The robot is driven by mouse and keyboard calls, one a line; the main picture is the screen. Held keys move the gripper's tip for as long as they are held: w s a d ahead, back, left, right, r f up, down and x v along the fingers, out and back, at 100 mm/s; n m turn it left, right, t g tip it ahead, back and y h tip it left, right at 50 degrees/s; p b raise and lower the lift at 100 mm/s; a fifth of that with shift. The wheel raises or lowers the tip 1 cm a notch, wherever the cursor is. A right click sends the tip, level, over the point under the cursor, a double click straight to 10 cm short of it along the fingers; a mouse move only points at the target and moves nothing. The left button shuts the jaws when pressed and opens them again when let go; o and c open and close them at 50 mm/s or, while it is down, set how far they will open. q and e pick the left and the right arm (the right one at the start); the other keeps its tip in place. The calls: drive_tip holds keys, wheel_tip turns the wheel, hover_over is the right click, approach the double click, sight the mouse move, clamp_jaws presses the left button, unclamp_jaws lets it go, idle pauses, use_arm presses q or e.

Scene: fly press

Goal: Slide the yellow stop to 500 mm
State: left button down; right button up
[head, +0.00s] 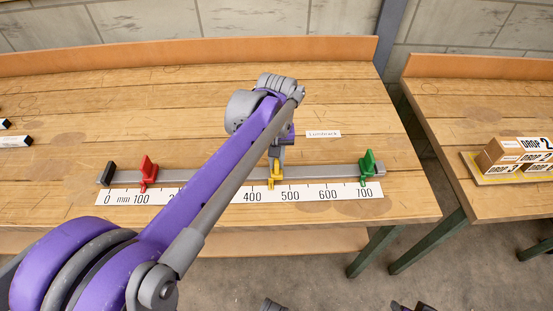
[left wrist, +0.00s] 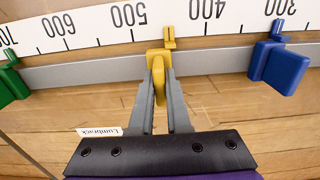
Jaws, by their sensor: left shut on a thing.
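The yellow stop (head: 276,178) sits on the grey rail (head: 325,172), with its pointer about midway between 400 and 500 on the white scale (head: 230,194). The left wrist view shows the yellow stop (left wrist: 156,64) close up, its pointer tab near the scale edge between the 500 and 400 marks. My left gripper (left wrist: 160,98) is shut on the stop's upright part, one finger on each side. In the head view my left arm covers part of the rail and the scale near 200 and 300.
A blue stop (left wrist: 284,66) stands near 300, hidden in the head view. A Lumbrack label (head: 323,134) lies behind the rail. The rail between yellow and green is clear.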

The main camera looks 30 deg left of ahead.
use_arm(q)
drive_tip(key=w+d, duration=0.1)
drive_tip(key=d, duration=0.2)
drive_tip(key=w+d, duration=0.1)
drive_tip(key=shift+w+d, duration=0.15)
drive_tip(key=shift+w, duration=0.2)
drive_tip(key=c, duration=0.9)
unclamp_jaws()
wheel_tip(320, 180, up, 11)
drive_tip(key=shift+f+p, duration=0.1)
drive_tip(key=shift+p, duration=1)
drive_tip(key=shift+s, duration=0.1)
